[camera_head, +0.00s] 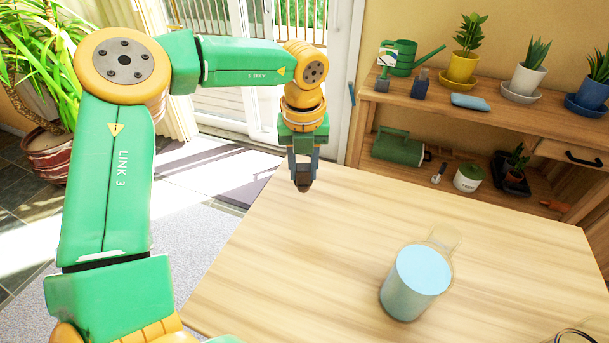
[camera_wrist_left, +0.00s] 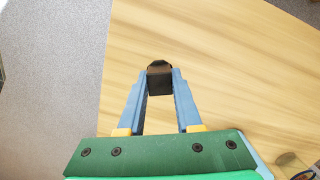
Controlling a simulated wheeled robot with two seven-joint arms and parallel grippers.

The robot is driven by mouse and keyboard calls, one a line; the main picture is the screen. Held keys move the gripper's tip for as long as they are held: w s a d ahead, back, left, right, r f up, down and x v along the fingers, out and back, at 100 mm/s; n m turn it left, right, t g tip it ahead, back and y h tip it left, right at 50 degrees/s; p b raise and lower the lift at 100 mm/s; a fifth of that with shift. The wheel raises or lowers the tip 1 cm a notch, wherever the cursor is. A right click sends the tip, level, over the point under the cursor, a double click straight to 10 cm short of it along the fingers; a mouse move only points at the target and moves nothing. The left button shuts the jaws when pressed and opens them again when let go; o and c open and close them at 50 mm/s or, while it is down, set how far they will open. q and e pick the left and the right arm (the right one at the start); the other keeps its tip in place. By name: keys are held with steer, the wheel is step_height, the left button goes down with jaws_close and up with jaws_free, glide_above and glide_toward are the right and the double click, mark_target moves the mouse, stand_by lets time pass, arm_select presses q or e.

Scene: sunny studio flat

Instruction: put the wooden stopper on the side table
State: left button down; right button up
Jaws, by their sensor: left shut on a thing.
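My left gripper (camera_head: 303,172) is shut on a small dark brown piece, which I take for the wooden stopper (camera_head: 304,185). It is at the far left edge of a light wooden table (camera_head: 290,260). In the left wrist view the stopper (camera_wrist_left: 159,79) sits between the blue fingertips, with the tabletop (camera_wrist_left: 230,70) behind it. Whether the stopper touches the tabletop is hard to tell. I cannot tell for sure that this table is the side table. My right gripper is not in view.
A light blue cylinder (camera_head: 413,285) stands on the right part of the table, beside a faint clear object (camera_head: 445,240). A dark wire-like thing shows at the bottom right (camera_head: 574,335). A wooden plant shelf (camera_head: 480,123) stands behind. The table's middle and left are clear.

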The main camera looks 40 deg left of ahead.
mark_target(303, 180)
arm_select(q)
steer(key=f, duration=0.3)
steer(key=shift+w+a+f, duration=0.2)
steer(key=shift+f, duration=0.2)
steer(key=shift+f, duration=0.1)
steer(key=shift+f, duration=0.1)
steer(key=c, duration=0.6)
jaws_free()
steer(key=shift+r, duration=0.2)
steer(key=r, duration=0.8)
steer(key=s+d+r+p, duration=0.1)
steer(key=r, duration=0.3)
steer(key=shift+s, duration=0.1)
steer(key=shift+a, duration=0.1)
